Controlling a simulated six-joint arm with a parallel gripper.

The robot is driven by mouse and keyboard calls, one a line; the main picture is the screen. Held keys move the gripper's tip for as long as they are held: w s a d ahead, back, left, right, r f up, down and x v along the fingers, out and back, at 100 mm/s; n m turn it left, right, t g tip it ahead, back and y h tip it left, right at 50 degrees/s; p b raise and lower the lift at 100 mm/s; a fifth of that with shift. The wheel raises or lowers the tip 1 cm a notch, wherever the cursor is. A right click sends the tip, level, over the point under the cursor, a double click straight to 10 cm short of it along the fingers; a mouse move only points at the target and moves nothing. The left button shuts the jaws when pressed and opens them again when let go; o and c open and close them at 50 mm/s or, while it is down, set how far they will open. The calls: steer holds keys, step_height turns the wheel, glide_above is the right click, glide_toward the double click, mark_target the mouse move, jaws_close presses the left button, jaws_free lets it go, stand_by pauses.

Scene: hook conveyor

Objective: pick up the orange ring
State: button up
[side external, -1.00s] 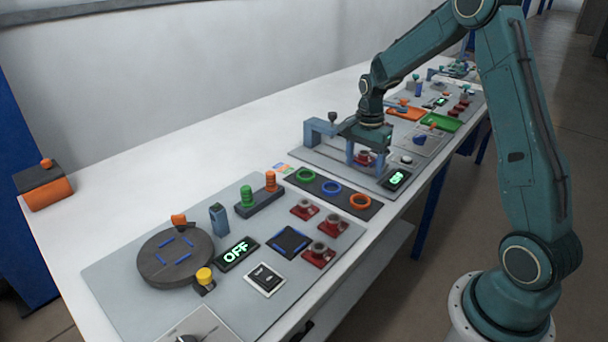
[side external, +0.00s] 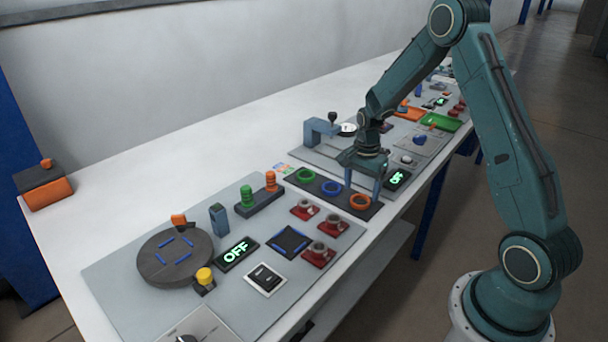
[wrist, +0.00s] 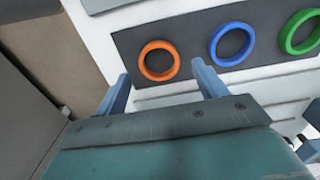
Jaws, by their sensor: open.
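The orange ring (side external: 360,202) lies flat on a dark strip (side external: 331,187), at the end nearest the table's front edge. The blue ring (side external: 331,188) and the green ring (side external: 306,175) lie in a row beside it. My gripper (side external: 362,188) is open and empty, its fingers pointing down just above and behind the orange ring. In the wrist view the orange ring (wrist: 159,61) sits beyond the two spread fingertips of my gripper (wrist: 160,80), roughly centred between them and not held.
A panel with a dark round turntable (side external: 175,257), red blocks (side external: 318,255) and an OFF display (side external: 237,253) lies at the near left. A blue clamp-like stand (side external: 320,130) stands behind the strip.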

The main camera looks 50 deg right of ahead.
mark_target(360, 204)
steer(key=shift+s+f, duration=0.1)
steer(key=shift+f, duration=1.4)
steer(key=shift+c, duration=0.2)
steer(key=c, duration=1)
